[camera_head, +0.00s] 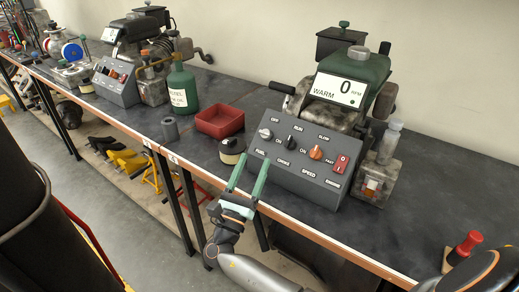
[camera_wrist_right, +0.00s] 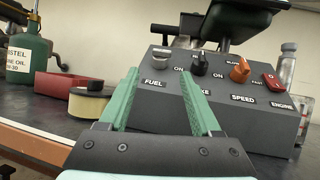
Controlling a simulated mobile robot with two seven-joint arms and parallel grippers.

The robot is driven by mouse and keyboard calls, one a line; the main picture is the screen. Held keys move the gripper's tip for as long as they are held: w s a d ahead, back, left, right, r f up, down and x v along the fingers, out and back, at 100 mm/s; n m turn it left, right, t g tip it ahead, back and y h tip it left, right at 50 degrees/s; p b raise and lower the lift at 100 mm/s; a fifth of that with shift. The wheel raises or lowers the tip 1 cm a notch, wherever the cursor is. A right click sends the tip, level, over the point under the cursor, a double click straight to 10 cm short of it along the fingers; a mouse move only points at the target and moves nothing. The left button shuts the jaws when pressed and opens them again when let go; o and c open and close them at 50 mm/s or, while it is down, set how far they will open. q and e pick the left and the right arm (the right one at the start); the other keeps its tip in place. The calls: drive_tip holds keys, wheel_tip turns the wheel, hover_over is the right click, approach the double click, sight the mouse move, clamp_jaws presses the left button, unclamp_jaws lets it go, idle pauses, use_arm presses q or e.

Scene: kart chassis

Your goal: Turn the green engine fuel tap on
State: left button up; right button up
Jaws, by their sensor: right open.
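The green engine (camera_head: 355,75) stands at the back right of the bench, its display reading 0 RPM and WARM. In front of it is a grey sloped control box (camera_head: 298,178). The fuel tap (camera_head: 265,133) is the silver-grey knob at the box's left, above the FUEL label; it also shows in the right wrist view (camera_wrist_right: 160,54). I cannot tell exactly where it points. My right gripper (camera_head: 252,159) is open and empty, its green fingers just short of the tap. In the right wrist view the tap appears between and beyond the fingertips (camera_wrist_right: 158,74). My left gripper is out of view.
Beside the tap are a black choke knob (camera_head: 291,142), an orange speed knob (camera_head: 316,152) and a red engine switch (camera_head: 341,163). A round tin (camera_head: 232,151), red tray (camera_head: 219,122) and green oil bottle (camera_head: 181,88) stand left. A second engine and box stand further left.

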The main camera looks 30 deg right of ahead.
drive_tip(key=v, duration=0.5)
drive_tip(key=shift+s+a+f, duration=0.1)
drive_tip(key=shift+s+a, duration=0.05)
drive_tip(key=shift+a, duration=0.05)
